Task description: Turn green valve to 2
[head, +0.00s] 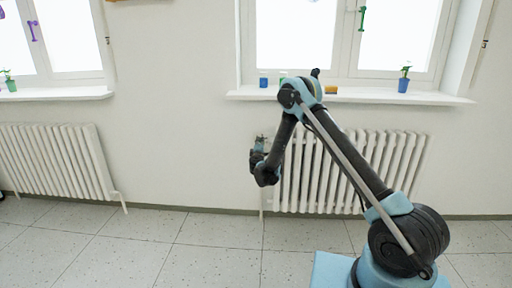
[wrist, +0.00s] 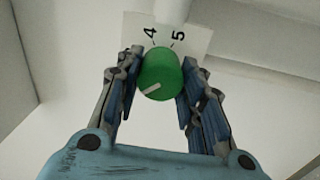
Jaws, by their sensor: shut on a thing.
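The green valve (wrist: 161,72) is a round knob in the wrist view, between the two fingers of my gripper (wrist: 159,78). The fingers are shut on it from the left and right. A short white mark on the knob points to the lower left. Behind it a pale label (wrist: 192,40) shows the numbers 4 and 5 above the knob; the other numbers, 2 included, are hidden. In the head view my gripper (head: 260,155) is at the left end of the right radiator (head: 345,172), and the valve cannot be made out there.
A windowsill (head: 430,97) with a plant in a blue pot (head: 403,85), a blue cup (head: 263,81) and an orange-brown item (head: 331,91) runs above the radiator. Another radiator (head: 55,162) stands at the left. The tiled floor (head: 190,250) is clear.

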